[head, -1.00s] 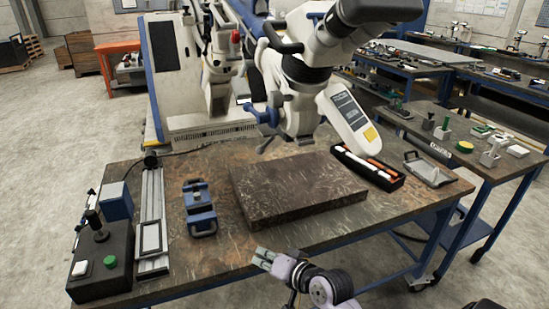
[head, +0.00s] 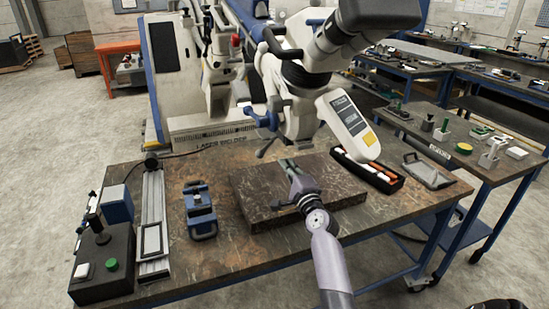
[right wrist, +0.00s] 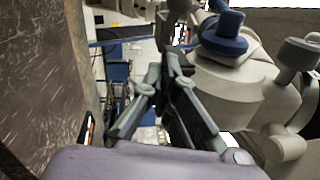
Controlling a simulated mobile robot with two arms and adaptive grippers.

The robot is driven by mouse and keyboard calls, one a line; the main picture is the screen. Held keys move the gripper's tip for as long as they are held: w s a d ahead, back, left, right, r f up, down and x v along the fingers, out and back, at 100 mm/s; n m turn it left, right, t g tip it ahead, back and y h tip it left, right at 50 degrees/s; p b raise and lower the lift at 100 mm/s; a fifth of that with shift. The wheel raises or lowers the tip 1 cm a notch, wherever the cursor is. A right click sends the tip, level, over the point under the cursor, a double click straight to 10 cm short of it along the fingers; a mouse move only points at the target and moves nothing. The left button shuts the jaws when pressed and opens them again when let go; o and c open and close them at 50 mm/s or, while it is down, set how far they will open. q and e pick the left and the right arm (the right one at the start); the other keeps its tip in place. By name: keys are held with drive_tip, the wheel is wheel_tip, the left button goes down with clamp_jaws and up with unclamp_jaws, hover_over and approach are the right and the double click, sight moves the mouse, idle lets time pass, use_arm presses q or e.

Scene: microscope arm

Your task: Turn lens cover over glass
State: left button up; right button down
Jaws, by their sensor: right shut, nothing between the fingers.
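The white microscope head (head: 298,118) hangs over the table on its arm, with a blue knob (head: 262,118) and a grey lever at its left side. I cannot make out the lens cover or the glass under it for certain. My right gripper (head: 286,163) is over the dark slab, just below the microscope head, shut and empty. In the right wrist view its fingers (right wrist: 164,66) point towards the pale microscope body (right wrist: 238,90) and a blue knob (right wrist: 223,38), apart from them as far as I can tell. My left gripper is not in view.
The dark stone slab (head: 252,205) lies on the worktable (head: 240,255). A blue vise (head: 200,212) and a black control box (head: 103,268) stand to the left. A black tray of markers (head: 390,184) and a control panel (head: 349,120) are to the right.

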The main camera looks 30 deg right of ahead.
drive_tip(key=w, duration=0.1)
drive_tip(key=w+a, duration=0.1)
drive_tip(key=w+a+r+p, duration=0.1)
drive_tip(key=w, duration=0.1)
idle(0.5)
